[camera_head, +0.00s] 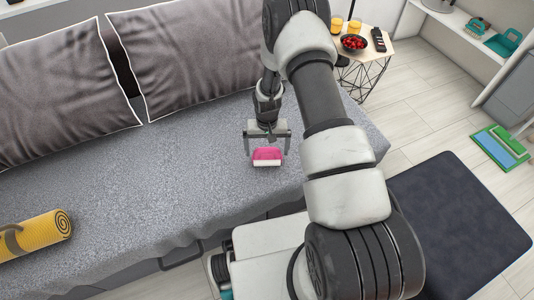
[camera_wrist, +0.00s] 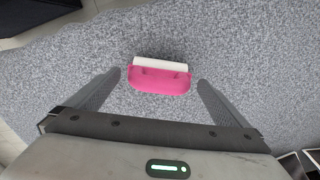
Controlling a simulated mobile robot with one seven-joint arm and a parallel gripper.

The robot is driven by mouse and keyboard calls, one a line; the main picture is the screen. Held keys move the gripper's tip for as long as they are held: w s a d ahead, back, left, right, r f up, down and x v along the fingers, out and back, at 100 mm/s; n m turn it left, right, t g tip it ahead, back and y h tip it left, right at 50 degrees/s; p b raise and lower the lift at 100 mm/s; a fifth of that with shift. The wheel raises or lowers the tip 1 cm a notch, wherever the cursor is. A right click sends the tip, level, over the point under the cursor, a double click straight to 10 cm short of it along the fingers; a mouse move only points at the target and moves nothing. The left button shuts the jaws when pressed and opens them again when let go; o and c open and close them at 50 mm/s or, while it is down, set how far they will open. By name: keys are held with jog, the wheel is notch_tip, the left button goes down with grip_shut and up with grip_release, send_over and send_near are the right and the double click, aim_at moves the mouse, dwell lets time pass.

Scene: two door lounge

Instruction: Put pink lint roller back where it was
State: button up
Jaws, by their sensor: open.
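The pink lint roller (camera_head: 267,156) with a white edge lies on the grey couch seat (camera_head: 180,180), near its right end. My gripper (camera_head: 267,142) is open above the seat, just behind the roller in the head view. In the wrist view the lint roller (camera_wrist: 159,78) lies ahead of and between the two spread fingers of my gripper (camera_wrist: 160,77). Nothing is seen between the fingers except the roller and the grey fabric. I cannot tell how high the fingers are above the roller.
Two grey cushions (camera_head: 60,88) lean at the couch back. A yellow rolled mat (camera_head: 38,236) lies at the left. A small side table (camera_head: 404,46) holds a bowl of red fruit (camera_head: 353,43) and glasses. A dark rug (camera_head: 455,225) and shelves stand at the right.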

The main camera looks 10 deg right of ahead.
notch_tip(320, 180, up, 7)
jog(key=shift+r+p, duration=0.15)
jog(key=shift+p, duration=0.55)
jog(key=s+r+n+t, duration=0.1)
jog(key=s+r, duration=0.1)
jog(key=r, duration=1.3)
jog(key=s+r+t, duration=0.2)
jog(key=r, duration=1.4)
jog(key=s+r+n+t, duration=0.1)
jog(key=s+r, duration=0.6)
jog(key=s, duration=0.3)
jog(key=s+r+t, duration=0.2)
jog(key=s+r, duration=0.5)
jog(key=s, duration=0.4)
notch_tip(320, 180, up, 20)
jog(key=p, duration=2)
